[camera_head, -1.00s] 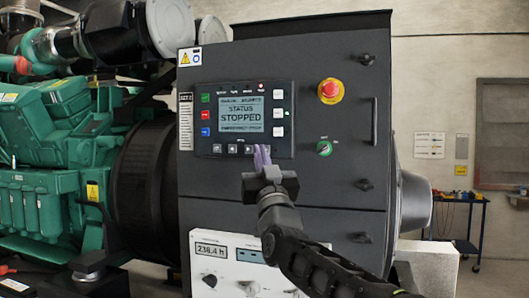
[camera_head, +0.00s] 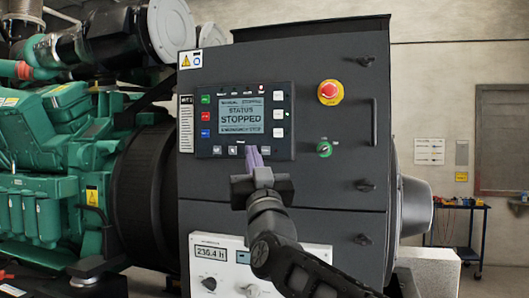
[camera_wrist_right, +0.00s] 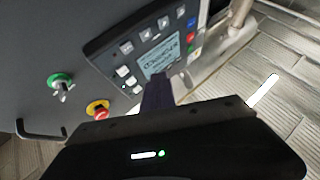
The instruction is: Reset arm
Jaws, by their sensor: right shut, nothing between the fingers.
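My right gripper (camera_head: 254,158) is shut and empty, its purple-grey fingers pointing up in front of the lower edge of the control panel (camera_head: 243,120). I cannot tell whether the fingertips touch the panel. The panel's screen reads "STATUS STOPPED". In the right wrist view the shut fingers (camera_wrist_right: 157,97) cover part of the panel beside its screen (camera_wrist_right: 160,57). My right arm comes in from the bottom right of the head view. My left gripper is not in view.
A red emergency stop button (camera_head: 330,91) on yellow and a green key switch (camera_head: 324,149) sit right of the panel. A door handle (camera_head: 374,122) juts out further right. A white box with dials (camera_head: 213,270) stands below. The green engine (camera_head: 55,170) is at left.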

